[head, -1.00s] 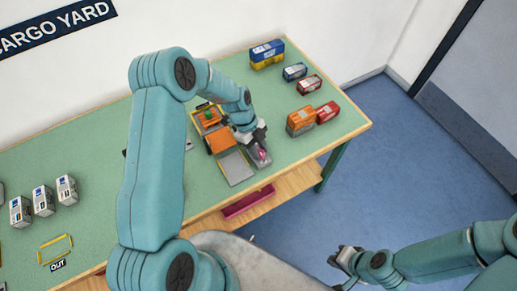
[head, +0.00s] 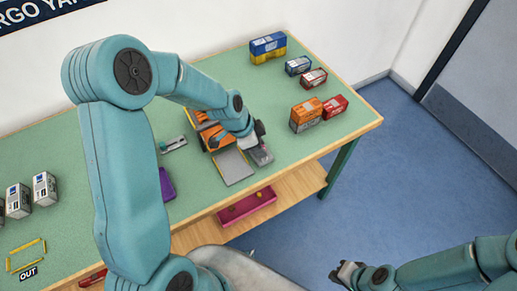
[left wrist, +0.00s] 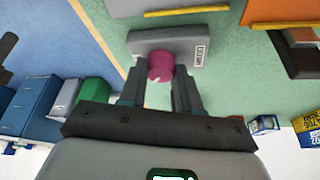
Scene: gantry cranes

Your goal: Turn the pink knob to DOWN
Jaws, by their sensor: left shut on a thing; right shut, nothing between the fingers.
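The pink knob (left wrist: 160,66) sits on a grey control box (left wrist: 186,42) in the left wrist view, with a pale mark on its lower side. A white label on the box is too blurred to read. My left gripper (left wrist: 160,84) is shut on the knob, one finger on each side. In the head view the control box (head: 262,157) is at the table's front edge, and my left gripper (head: 259,142) hides the knob. My right gripper (head: 347,272) is shut and empty, over the floor off the table.
An orange crane or vehicle (head: 213,135) and a grey plate (head: 233,167) are beside the box. Orange (head: 306,115) and red (head: 335,107) containers stand at the right. A pink tray (head: 246,207) lies on the lower shelf. Yellow corner marks (head: 26,255) are at left.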

